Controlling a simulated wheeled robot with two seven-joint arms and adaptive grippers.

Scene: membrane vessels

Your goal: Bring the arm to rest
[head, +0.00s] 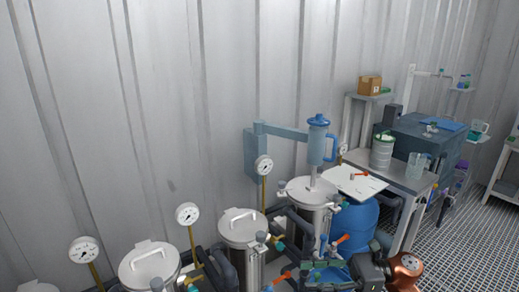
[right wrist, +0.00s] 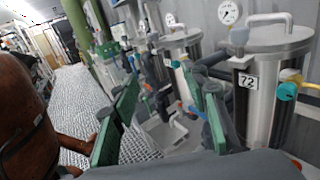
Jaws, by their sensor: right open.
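My right gripper (head: 328,274) is at the bottom of the head view, low in front of the steel vessels, with my brown and dark arm behind it at the right. In the right wrist view the gripper (right wrist: 163,122) shows two green-padded fingers spread well apart. Nothing is held between them. Behind the gap are a pale tray or bin and blurred pipework. My left gripper is not in view.
Lidded steel vessels (head: 243,228) with gauges (head: 187,213) line the wall. The vessel labelled 72 (right wrist: 268,90) is close at the right of the wrist view. A blue barrel (head: 354,224) and a bench (head: 405,176) stand right. The grated floor (head: 465,235) beyond is clear.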

